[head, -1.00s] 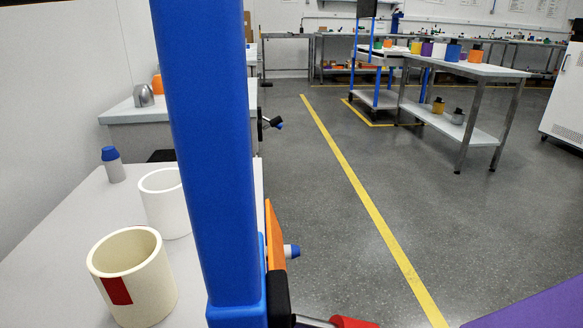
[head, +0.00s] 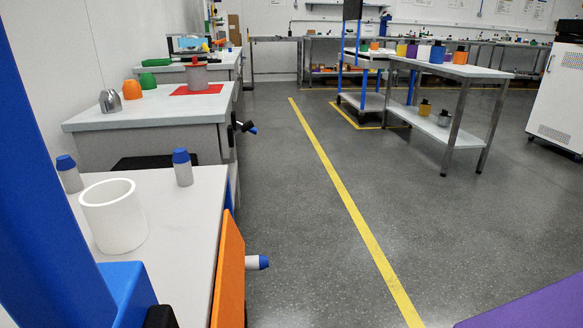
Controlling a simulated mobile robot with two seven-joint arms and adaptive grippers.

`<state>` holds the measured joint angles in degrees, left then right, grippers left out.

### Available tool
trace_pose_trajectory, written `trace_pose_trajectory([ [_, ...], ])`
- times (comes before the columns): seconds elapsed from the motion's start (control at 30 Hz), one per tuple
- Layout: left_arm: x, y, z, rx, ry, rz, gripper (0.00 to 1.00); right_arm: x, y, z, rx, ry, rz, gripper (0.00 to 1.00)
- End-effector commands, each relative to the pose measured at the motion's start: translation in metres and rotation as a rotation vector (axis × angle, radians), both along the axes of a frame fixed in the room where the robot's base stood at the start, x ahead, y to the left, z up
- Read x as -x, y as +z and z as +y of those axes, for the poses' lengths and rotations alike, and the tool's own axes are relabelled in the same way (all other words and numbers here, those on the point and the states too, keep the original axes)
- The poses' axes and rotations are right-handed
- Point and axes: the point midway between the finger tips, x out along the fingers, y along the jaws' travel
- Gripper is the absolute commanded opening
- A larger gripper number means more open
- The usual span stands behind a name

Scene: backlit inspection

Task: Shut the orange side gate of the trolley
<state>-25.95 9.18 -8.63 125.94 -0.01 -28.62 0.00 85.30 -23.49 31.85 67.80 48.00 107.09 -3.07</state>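The trolley top (head: 190,215) is a pale grey surface at the lower left of the head view. A thick blue post (head: 40,190) rises at its near side, and part of the top is hidden behind it. The orange side gate (head: 229,275) is a flat panel along the trolley's right side, and its lower part is cut off by the frame. I cannot tell whether it is fully shut. A white piece with a blue end (head: 257,262) sticks out sideways at the gate's outer face. Neither of my grippers is in view.
A white cup (head: 114,215) and two blue-capped pieces (head: 183,167) (head: 68,172) stand on the trolley. A grey bench (head: 150,115) stands beyond. Open floor (head: 300,230) with a yellow line (head: 340,190) lies to the right. A purple surface (head: 530,310) fills the bottom right corner.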

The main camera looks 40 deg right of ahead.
Motion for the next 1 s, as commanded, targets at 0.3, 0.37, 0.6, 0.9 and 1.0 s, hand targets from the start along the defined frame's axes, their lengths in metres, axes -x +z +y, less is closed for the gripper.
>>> trace_pose_trajectory([
  [0.3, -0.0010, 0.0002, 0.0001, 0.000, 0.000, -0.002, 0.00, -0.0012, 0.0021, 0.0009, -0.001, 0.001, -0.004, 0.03],
  [0.37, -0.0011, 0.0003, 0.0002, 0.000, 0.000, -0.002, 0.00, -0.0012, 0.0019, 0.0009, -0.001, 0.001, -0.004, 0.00],
  [0.6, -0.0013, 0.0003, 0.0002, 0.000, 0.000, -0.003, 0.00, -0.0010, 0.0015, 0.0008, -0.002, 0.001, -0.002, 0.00],
  [0.9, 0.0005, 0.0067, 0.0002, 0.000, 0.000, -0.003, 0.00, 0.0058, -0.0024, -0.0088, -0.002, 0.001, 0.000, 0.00],
  [1.0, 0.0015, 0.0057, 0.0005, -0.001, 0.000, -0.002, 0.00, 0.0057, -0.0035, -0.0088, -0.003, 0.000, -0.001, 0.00],
])
